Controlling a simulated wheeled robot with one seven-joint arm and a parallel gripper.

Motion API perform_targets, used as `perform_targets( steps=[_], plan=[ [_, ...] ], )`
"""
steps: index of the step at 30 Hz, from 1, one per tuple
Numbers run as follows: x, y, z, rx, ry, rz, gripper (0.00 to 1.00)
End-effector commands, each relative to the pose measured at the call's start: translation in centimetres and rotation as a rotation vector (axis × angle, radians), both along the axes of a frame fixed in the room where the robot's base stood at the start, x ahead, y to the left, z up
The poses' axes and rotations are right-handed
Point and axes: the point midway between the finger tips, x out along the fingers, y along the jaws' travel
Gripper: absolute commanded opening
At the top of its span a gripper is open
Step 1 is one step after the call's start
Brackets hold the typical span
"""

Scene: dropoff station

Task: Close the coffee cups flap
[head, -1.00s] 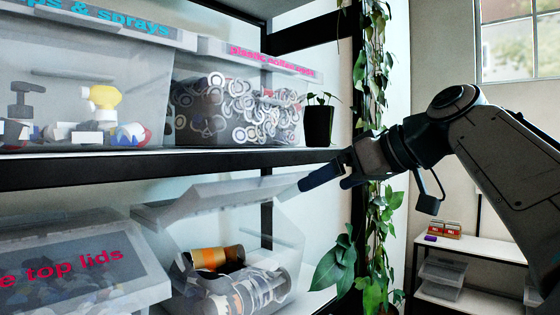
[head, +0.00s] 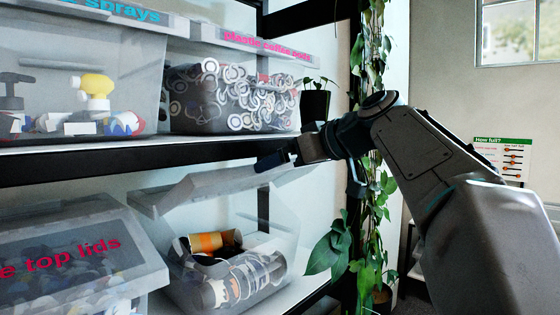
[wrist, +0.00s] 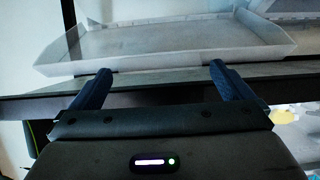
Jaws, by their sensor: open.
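In the head view, a translucent bin of cups (head: 232,285) stands on the lower shelf, with white and orange-banded cups inside. Its flap (head: 205,187) is raised and tilted over the opening. My gripper (head: 268,161) is just at the flap's upper right, below the upper shelf's edge. In the wrist view, my gripper (wrist: 160,82) has its two dark fingers spread wide with nothing between them. The raised flap (wrist: 165,48) lies just beyond the fingertips, its near rim crossing in front of them. I cannot tell whether the fingers touch it.
The upper shelf (head: 150,157) runs close above the flap. A closed bin labelled "top lids" (head: 75,255) stands left of the cups bin. A potted plant (head: 314,103) stands on the upper shelf, and a leafy vine (head: 372,215) hangs at the shelf's right end.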

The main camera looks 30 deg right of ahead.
Motion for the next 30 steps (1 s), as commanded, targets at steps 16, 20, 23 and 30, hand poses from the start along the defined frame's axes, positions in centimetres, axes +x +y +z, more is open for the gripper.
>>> perform_targets(
  steps=[16, 20, 23, 30],
  plan=[
    [1.1, 0.5, -0.5, 0.000, 0.000, 0.000, 0.75],
    [1.0, 1.5, -0.5, 0.000, -0.002, 0.004, 0.49],
    [1.1, 0.7, -0.6, 0.000, -0.001, 0.000, 0.50],
    [1.0, 0.8, -1.7, 0.010, -0.030, 0.009, 0.50]
  ],
)
